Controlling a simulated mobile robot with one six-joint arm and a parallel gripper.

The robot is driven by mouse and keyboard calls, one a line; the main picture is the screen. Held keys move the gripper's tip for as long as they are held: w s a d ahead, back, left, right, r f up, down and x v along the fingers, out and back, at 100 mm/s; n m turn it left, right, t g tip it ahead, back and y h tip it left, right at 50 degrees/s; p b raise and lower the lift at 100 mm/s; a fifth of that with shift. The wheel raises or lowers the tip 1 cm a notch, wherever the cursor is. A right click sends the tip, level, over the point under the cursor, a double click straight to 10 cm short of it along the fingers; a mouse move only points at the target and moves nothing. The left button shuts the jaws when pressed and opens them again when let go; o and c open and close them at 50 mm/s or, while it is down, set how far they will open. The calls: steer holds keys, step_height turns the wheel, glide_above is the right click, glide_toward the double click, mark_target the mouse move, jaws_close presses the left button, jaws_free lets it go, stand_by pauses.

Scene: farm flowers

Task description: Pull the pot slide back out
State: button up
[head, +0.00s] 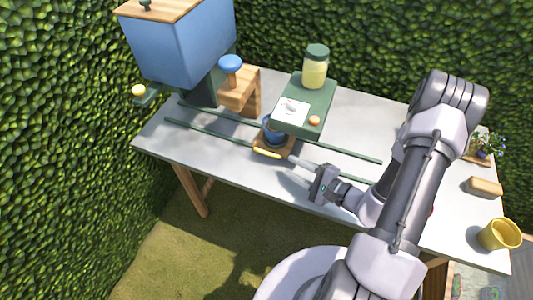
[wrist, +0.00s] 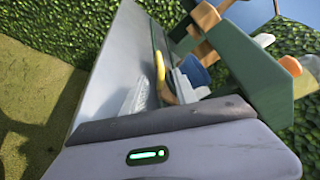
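The pot slide (head: 287,148) is a small wooden carriage with a yellow handle (head: 267,153) on its front edge. It sits between two dark green rails on the grey table. A blue pot (head: 274,131) stands on it, partly under a green shelf. My gripper (head: 294,162) is just right of the handle, apart from it. In the wrist view the yellow handle (wrist: 160,72) lies beyond pale fingers, which look spread with nothing between them. The blue pot (wrist: 193,72) shows behind, partly hidden.
A green shelf (head: 318,98) with a jar (head: 315,68) overhangs the rails. A blue hopper (head: 178,42) and a wooden stand with a blue knob (head: 230,64) are at the left. A yellow cup (head: 498,235) and a brush-like block (head: 485,187) are at the right.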

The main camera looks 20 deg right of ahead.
mark_target(270, 155)
steer(key=b+x, duration=0.1)
steer(key=x, duration=1)
steer(key=shift+w+a+f+b, duration=0.1)
steer(key=shift+w+a+b, duration=0.1)
steer(key=shift+b, duration=0.15)
steer(key=shift+s, duration=0.1)
steer(key=shift+c, duration=0.2)
jaws_close()
steer(key=shift+d, duration=0.1)
